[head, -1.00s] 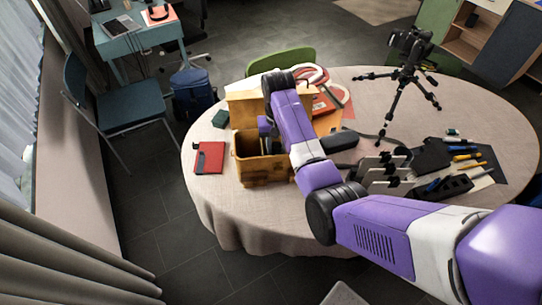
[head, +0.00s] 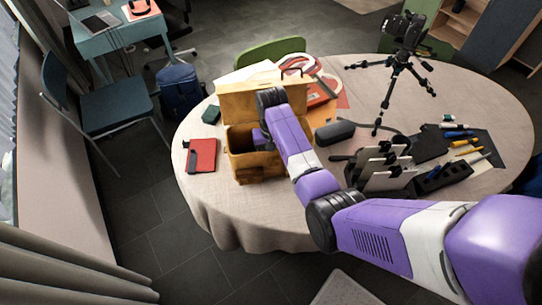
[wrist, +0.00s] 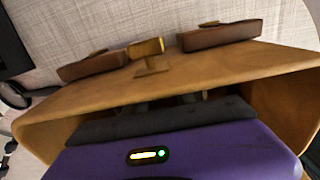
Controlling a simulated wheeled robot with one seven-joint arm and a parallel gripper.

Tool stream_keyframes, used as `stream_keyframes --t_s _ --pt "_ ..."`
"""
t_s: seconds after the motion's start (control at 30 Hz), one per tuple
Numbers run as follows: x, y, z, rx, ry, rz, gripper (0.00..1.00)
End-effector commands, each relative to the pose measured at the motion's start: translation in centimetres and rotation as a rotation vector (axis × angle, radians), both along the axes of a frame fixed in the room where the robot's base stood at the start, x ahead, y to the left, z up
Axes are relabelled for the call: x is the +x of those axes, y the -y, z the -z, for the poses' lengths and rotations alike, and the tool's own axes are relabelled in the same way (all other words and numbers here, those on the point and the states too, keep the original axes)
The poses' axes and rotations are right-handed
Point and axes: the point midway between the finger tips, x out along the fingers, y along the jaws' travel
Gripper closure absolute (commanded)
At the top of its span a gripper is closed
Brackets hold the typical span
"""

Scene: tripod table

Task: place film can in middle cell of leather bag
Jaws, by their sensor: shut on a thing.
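The tan leather bag (head: 240,164) stands open on the table, its flap raised at the back. In the wrist view its wall (wrist: 225,77) crosses the picture, with a brass clasp (wrist: 148,55) and two brown straps outside. My gripper (wrist: 165,108) reaches down into the bag; its purple body fills the bottom of the wrist view, and it also shows in the head view (head: 260,138). The fingertips are mostly hidden behind the wall and the dark front of the gripper. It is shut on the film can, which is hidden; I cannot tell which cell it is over.
A camera tripod (head: 397,75) stands at the back right. The table's front edge is clear.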

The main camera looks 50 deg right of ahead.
Motion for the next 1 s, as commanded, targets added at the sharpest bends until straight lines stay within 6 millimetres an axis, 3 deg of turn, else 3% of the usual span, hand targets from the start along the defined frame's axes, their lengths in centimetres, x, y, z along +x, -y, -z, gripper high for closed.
stream_keyframes --t_s 0.53,0.57,0.6,1.0 --pt "0.0 0.0 1.2 0.0 0.0 0.0 1.0" --pt "0.0 0.0 1.2 0.0 0.0 0.0 0.67" --pt "0.0 0.0 1.2 0.0 0.0 0.0 0.6" --pt "0.0 0.0 0.5 -0.001 0.001 0.0 0.6"
